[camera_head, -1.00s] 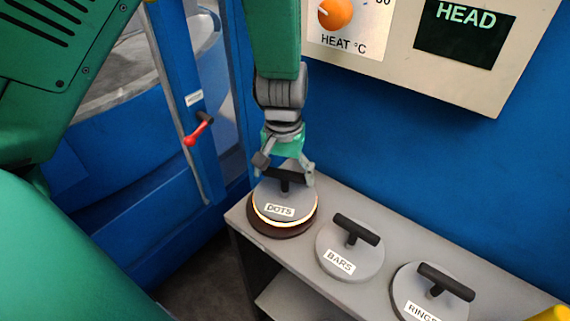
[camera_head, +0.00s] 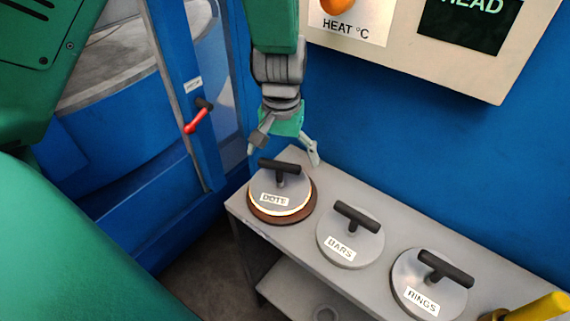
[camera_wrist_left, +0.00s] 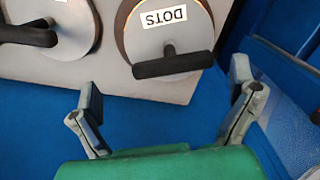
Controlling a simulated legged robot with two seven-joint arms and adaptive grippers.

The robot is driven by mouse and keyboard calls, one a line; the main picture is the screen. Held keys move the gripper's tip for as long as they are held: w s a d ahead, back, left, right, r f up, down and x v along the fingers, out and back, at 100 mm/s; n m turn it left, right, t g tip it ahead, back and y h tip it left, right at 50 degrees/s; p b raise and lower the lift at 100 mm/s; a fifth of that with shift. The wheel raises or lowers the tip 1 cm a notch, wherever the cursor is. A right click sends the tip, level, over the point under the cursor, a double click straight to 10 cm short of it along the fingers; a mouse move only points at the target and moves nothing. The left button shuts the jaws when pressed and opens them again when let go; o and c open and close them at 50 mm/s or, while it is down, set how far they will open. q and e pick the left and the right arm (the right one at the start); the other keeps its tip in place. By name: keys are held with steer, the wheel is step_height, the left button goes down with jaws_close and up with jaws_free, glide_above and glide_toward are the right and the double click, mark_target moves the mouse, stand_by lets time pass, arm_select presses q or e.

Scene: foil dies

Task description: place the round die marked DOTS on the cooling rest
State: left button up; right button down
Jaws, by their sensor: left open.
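The DOTS die (camera_head: 292,194) is a grey round plate with a black T-handle and a pale glowing rim. It sits on a dark brown round pad (camera_head: 303,214) at the left end of the grey bench. Whether this pad is the cooling rest, I cannot tell. My left gripper (camera_head: 283,154) is open and empty, just behind and above the handle, with its fingers spread apart. In the left wrist view, the DOTS die (camera_wrist_left: 194,22) lies beyond the open left gripper (camera_wrist_left: 165,88), and its handle is clear of both fingers. My right gripper is not in view.
The BARS die (camera_head: 366,247) and the RINGS die (camera_head: 408,273) stand to the right on the bench (camera_head: 350,190). A yellow-handled object (camera_head: 540,308) is at the right edge. A control panel (camera_head: 400,62) hangs on the blue wall behind. A red lever (camera_head: 197,121) is at left.

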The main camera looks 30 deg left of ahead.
arm_select(q)
step_height(320, 180, up, 8)
steer(key=shift+a, duration=0.15)
stand_by(0.3)
steer(key=shift+a, duration=0.3)
steer(key=shift+d, duration=0.1)
stand_by(0.8)
